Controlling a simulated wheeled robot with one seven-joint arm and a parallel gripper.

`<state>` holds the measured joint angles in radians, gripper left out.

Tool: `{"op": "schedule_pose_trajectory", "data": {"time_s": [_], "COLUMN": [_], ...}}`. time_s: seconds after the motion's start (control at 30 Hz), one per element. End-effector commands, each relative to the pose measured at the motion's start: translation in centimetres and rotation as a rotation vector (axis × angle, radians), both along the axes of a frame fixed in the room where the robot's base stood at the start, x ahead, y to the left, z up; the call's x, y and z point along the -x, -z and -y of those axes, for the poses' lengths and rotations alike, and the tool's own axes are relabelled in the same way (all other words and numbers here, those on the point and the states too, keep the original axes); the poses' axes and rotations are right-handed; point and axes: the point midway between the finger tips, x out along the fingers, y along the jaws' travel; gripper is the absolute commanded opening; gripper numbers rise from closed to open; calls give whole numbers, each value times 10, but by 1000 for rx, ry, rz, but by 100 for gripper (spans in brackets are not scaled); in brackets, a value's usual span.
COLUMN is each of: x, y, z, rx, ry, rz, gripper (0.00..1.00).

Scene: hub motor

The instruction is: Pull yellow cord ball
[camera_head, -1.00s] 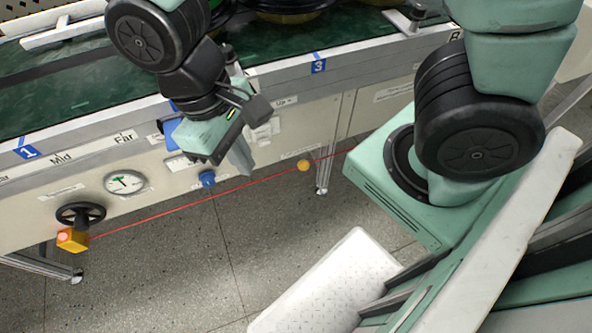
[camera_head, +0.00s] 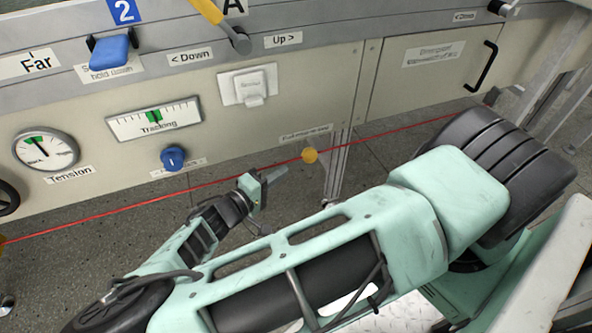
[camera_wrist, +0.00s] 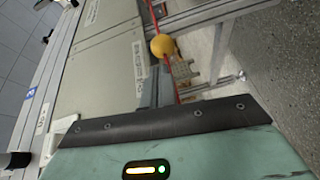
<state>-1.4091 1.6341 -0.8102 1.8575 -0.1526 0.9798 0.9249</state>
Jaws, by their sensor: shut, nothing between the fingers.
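The yellow cord ball (camera_head: 310,155) sits on a thin red cord (camera_head: 130,206) that runs along the front of the machine, below the panel edge. My gripper (camera_head: 280,173) is to the left of the ball in the head view, with a gap between them in that picture. In the wrist view the ball (camera_wrist: 162,46) shows just beyond the fingertips (camera_wrist: 158,72), with the red cord passing behind the fingers. The fingers are shut with nothing held. I cannot tell whether the tips touch the ball or cord.
A blue knob (camera_head: 173,158), a tracking gauge (camera_head: 154,119) and a white switch (camera_head: 248,86) are on the panel. A metal leg (camera_head: 336,170) stands just right of the ball. A black door handle (camera_head: 482,67) is further right. The floor below is clear.

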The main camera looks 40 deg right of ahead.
Motion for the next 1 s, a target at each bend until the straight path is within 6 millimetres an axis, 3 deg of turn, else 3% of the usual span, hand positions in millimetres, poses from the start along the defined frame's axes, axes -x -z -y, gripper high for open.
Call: {"op": "schedule_pose_trajectory", "data": {"time_s": [0.03, 0.27, 0.7, 1.0], "x": [-7, -23, -39, -45], "y": [13, 14, 11, 7], "z": [-2, -3, 65, 89], "rx": [39, 103, 104, 102], "ry": [-35, -99, -94, -97], "rz": [34, 110, 108, 107], "gripper": [0, 0, 0, 0]}}
